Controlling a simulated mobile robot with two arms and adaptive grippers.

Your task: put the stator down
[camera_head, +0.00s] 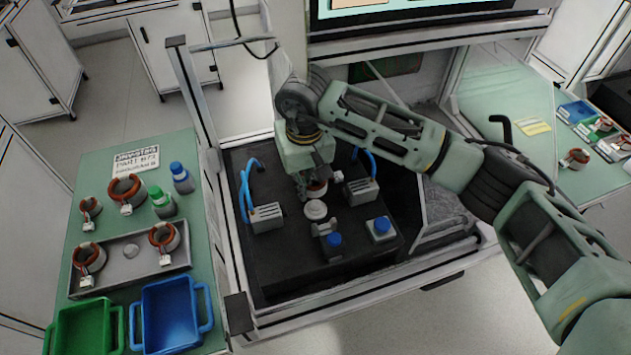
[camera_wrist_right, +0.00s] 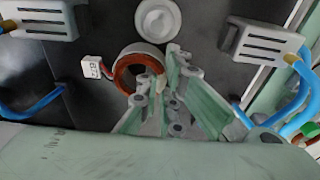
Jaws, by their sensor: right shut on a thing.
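My right gripper (camera_head: 308,183) is over the black test platform (camera_head: 270,166), its fingers pointing down. It is shut on a stator (camera_head: 317,191), of which only a small part shows under the gripper. In the wrist view the stator (camera_wrist_right: 124,72) is a grey ring with a copper-coloured winding and a white connector on its left. The fingers (camera_wrist_right: 166,84) hold the right part of its wall. A pale round post (camera_head: 316,210) stands just in front of the stator; it also shows in the wrist view (camera_wrist_right: 157,18). I cannot tell whether the stator touches the platform. My left gripper is not in view.
Grey blocks with blue hoses (camera_head: 266,217) (camera_head: 361,191) flank the post. Blue buttons (camera_head: 334,240) sit in front. The left green table holds several stators, a grey tray (camera_head: 131,278), bottles, a green bin (camera_head: 86,327) and a blue bin (camera_head: 170,315). Frame posts surround the platform.

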